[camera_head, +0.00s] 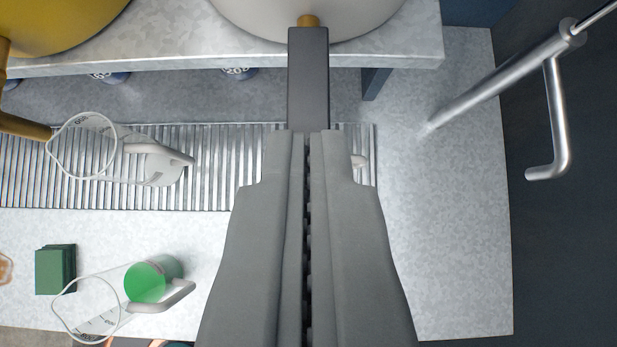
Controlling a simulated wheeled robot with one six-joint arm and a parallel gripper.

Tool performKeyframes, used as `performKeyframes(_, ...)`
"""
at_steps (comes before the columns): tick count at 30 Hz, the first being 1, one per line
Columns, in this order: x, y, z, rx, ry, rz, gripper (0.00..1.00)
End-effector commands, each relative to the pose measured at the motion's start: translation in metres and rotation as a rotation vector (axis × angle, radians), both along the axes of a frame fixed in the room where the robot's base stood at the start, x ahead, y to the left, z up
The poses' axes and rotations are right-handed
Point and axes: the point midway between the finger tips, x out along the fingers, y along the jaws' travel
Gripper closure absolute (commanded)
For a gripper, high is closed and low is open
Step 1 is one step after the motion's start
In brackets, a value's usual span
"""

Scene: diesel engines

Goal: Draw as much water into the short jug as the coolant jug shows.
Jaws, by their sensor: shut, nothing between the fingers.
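My gripper (308,140) is shut and empty in the middle of the view. Its tips are at the near end of a dark bar-shaped tap lever (308,75) below a white tank; I cannot tell whether they touch. A clear jug holding green liquid (145,282), probably the coolant jug, stands on the bench at the lower left. A clear jug with no visible liquid (92,150) stands on the slatted drain grate at left. A small pale piece (358,161), perhaps a jug handle, shows right of my gripper; the rest is hidden. I cannot tell which is the short jug.
The white tank (310,12) and a yellow tank (60,22) stand on a shelf above the grate (225,180). A brass spout (25,127) is at the left edge. A green block (55,270) lies at lower left. A steel tap (500,80) is at right, with bare bench below.

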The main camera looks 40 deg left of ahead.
Motion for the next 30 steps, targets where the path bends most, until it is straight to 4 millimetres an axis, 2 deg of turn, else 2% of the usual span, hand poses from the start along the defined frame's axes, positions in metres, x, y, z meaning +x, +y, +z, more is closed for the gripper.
performKeyframes(5, 0.018, 0.014, -0.023, 0.001, 0.001, 0.001, 1.0)
performKeyframes(13, 0.016, 0.012, -0.054, 0.001, 0.0, -0.001, 1.0)
performKeyframes(30, 0.015, 0.011, -0.061, 0.011, -0.014, 0.002, 1.0)
